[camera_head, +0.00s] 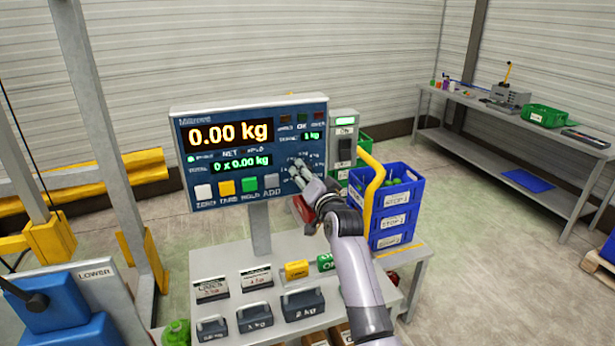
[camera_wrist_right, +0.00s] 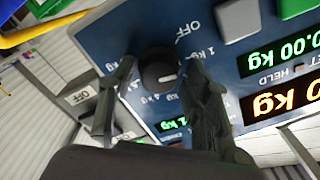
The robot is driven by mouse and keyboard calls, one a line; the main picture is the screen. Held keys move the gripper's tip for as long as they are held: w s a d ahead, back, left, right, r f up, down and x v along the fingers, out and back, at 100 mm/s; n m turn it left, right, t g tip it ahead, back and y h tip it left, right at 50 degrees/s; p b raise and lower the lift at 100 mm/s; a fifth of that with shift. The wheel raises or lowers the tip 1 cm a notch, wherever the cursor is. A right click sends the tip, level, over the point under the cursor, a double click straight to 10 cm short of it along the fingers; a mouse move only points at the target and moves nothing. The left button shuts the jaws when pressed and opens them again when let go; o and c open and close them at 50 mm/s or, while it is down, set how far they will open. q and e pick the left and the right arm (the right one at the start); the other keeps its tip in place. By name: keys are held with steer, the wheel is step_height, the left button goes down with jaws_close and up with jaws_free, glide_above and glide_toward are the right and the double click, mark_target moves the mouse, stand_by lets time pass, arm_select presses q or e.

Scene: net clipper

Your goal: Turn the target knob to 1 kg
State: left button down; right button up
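The scale's blue panel (camera_head: 250,150) faces me. Its large display (camera_head: 231,134) reads 0.00 kg, and the small green target display (camera_head: 312,135) reads 1 kg. My right gripper (camera_head: 297,170) is at the panel's lower right and hides the knob there. In the right wrist view, upside down, the black knob (camera_wrist_right: 158,72) lies between the two fingers of the right gripper (camera_wrist_right: 158,75). The fingers stand apart on either side; contact is not clear. The knob's white mark points toward the right finger, near a 1 kg label. The left gripper is not in view.
A grey switch box (camera_head: 344,145) marked OFF stands close right of the panel. A yellow curved bar (camera_head: 372,185) and blue crates (camera_head: 398,205) are right of my arm. Below, the grey table (camera_head: 240,315) carries weights and signs. A workbench (camera_head: 510,112) stands at the back right.

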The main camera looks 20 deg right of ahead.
steer(key=shift+o, duration=0.3)
steer(key=shift+f, duration=0.1)
steer(key=shift+s, duration=0.15)
steer(key=s, duration=1.1)
steer(key=shift+s+d, duration=0.2)
steer(key=shift+s, duration=0.2)
